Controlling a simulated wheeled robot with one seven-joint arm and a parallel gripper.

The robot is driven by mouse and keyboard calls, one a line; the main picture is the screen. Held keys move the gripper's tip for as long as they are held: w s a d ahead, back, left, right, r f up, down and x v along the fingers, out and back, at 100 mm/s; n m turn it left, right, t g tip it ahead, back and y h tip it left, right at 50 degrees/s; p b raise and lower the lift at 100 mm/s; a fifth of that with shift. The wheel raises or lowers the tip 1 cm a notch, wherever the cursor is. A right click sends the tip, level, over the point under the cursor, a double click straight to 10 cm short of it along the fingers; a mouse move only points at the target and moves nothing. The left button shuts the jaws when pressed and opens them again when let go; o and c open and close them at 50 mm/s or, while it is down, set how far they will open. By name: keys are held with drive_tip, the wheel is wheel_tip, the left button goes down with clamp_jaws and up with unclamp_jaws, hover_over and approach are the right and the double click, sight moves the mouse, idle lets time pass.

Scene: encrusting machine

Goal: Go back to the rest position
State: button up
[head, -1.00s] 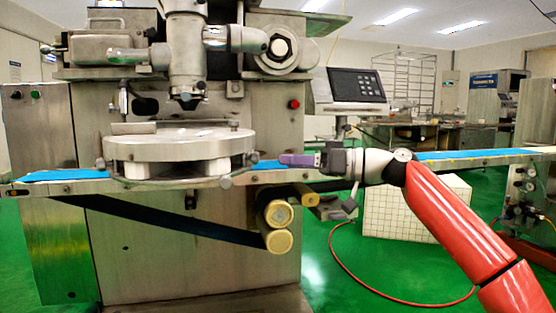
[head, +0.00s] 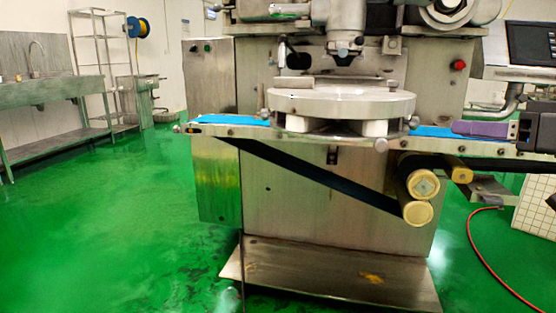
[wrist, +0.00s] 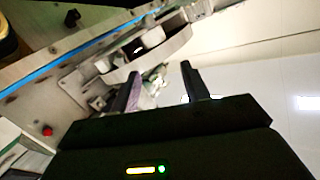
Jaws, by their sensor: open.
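My gripper (head: 478,129) is at the right edge of the head view, its purple-faced fingers pointing left toward the round plate of the encrusting machine (head: 340,210). In the wrist view its two dark fingers (wrist: 161,80) are spread apart, with nothing seen between them; one shows a purple inner face. The gripper overlaps the blue conveyor belt (head: 234,120) in the head view; I cannot tell how far apart they are. The rest of my arm is out of view.
The round steel plate (head: 340,101) stands left of my gripper on white blocks. A control panel (head: 532,42) is above it. A white gridded box (head: 533,208) and red hose (head: 478,255) are below right. Open green floor (head: 100,230) lies left, before a steel sink (head: 50,95).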

drive_tip(key=s+a+f+m+g+h+p, duration=0.1)
drive_tip(key=s+a+f+h+p, duration=0.2)
drive_tip(key=a, duration=0.4)
drive_tip(key=s+a+f+g+h+p, duration=0.1)
drive_tip(key=s+a+f+h, duration=0.1)
drive_tip(key=s+a, duration=0.35)
drive_tip(key=s+a+f+m+g+h+p, duration=0.2)
drive_tip(key=f+h, duration=0.1)
drive_tip(key=f, duration=0.6)
drive_tip(key=s+a+f+m+g+h+p, duration=0.1)
drive_tip(key=s+f+m+g+h+p, duration=0.1)
drive_tip(key=f, duration=0.8)
drive_tip(key=shift+a+m+g+h, duration=0.3)
drive_tip(key=shift+a+g+h, duration=0.1)
drive_tip(key=shift+h, duration=0.2)
